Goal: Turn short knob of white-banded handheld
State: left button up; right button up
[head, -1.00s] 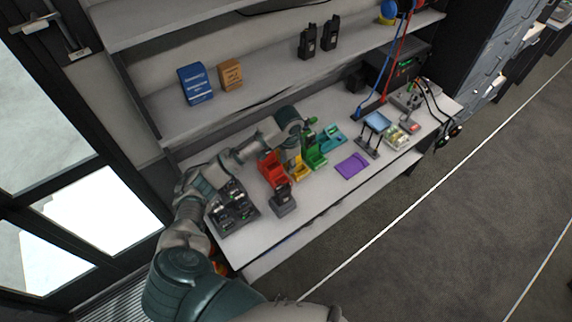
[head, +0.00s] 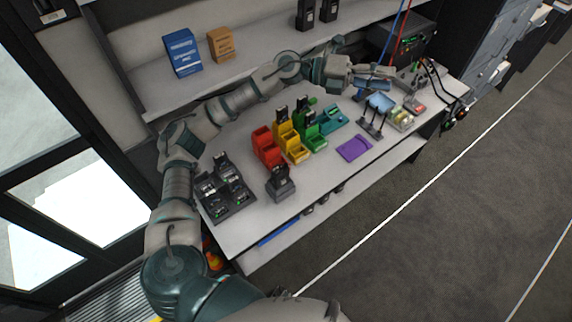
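My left gripper (head: 388,79) reaches across the bench at the far right end of my arm, above the back of the table. Its fingers look apart, and I see nothing between them. Dark handheld radios stand in the yellow bin (head: 298,155) and the green bin (head: 316,142): one radio (head: 281,116) on the left, another (head: 301,107) beside it. Another handheld (head: 281,174) stands in a single dark charger near the front edge. I cannot make out a white band or a short knob on any of them. My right gripper is not in view.
A multi-slot charger (head: 228,197) holds several handhelds at the left. A red bin (head: 267,149), a teal tray (head: 333,121), a purple pad (head: 354,148) and a phone stand (head: 378,104) line the bench. Two radios stand on the shelf above. A dark powered box (head: 402,42) is behind my gripper.

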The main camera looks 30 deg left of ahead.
pick_arm(q)
notch_tip(320, 180, down, 7)
jog(key=s+m+g+y, duration=0.2)
jog(key=m+g+y, duration=0.1)
pick_arm(e)
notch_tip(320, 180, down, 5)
jog(key=b, duration=0.5)
pick_arm(q)
jog(key=g+y+b, duration=0.2)
jog(key=g+y, duration=0.1)
jog(key=y, duration=1.2)
send_over(286, 164)
jog(key=shift+n, duration=0.3)
notch_tip(286, 164, down, 22)
jog(key=shift+w+a+f, duration=0.1)
jog(key=shift+a+f, duration=0.05)
jog(key=shift+f, duration=0.1)
notch_tip(286, 164, down, 8)
jog(key=shift+a+r, duration=0.15)
jog(key=shift+r, duration=0.1)
jog(key=shift+f, duration=0.4)
jog(key=shift+d, duration=0.2)
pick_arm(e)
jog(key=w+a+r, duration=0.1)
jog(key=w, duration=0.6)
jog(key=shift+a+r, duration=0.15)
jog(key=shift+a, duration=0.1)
pick_arm(q)
grip_shut()
